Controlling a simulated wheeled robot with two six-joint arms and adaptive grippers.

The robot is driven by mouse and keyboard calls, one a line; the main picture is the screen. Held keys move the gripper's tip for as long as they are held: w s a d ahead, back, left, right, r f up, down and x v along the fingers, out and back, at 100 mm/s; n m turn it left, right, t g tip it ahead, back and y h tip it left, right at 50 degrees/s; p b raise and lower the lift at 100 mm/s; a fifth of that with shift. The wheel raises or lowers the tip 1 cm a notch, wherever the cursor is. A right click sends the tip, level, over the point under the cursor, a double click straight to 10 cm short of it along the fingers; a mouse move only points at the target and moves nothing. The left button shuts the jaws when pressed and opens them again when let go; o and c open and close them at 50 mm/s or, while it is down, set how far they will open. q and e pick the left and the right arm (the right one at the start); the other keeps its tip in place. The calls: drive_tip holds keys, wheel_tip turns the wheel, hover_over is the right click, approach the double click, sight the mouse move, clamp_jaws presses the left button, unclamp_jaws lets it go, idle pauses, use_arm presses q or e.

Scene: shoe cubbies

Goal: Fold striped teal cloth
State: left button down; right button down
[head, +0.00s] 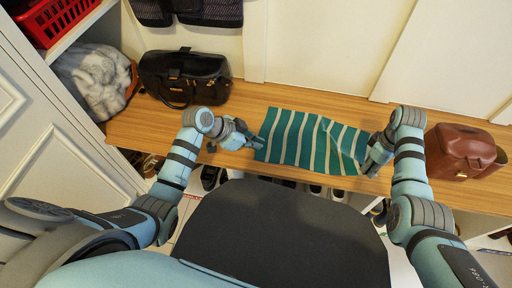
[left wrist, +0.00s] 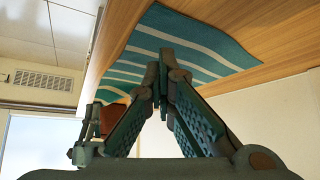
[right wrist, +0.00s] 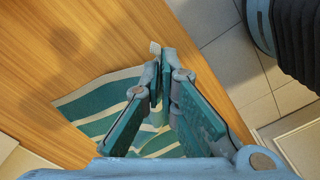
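The striped teal and white cloth (head: 300,140) lies spread on the wooden bench top, with a slanting crease and raised part towards its right side. My left gripper (head: 258,143) is at the cloth's left edge; in the left wrist view its fingertips (left wrist: 163,75) are together in front of the cloth (left wrist: 190,35), which looks flat there. My right gripper (head: 368,168) is at the cloth's front right. In the right wrist view its fingers (right wrist: 165,80) are closed on the cloth (right wrist: 100,105), and a small pale corner sticks out past the tips.
A black handbag (head: 185,77) stands on the bench (head: 240,100) at the left, and a brown leather bag (head: 460,150) at the right. A grey fluffy item (head: 90,75) and a red basket (head: 55,18) are in the left shelving. Shoes (head: 212,177) sit below the bench.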

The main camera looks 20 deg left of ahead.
use_arm(q)
drive_tip(key=c, duration=1.2)
unclamp_jaws()
use_arm(e)
drive_tip(key=c, duration=1.8)
unclamp_jaws()
drive_tip(key=shift+o, duration=0.2)
drive_tip(key=o, duration=1.3)
use_arm(q)
wheel_tip(320, 180, up, 6)
drive_tip(key=p, duration=0.6)
drive_tip(key=shift+r, duration=0.2)
use_arm(e)
wheel_tip(320, 180, up, 6)
drive_tip(key=shift+f, duration=0.2)
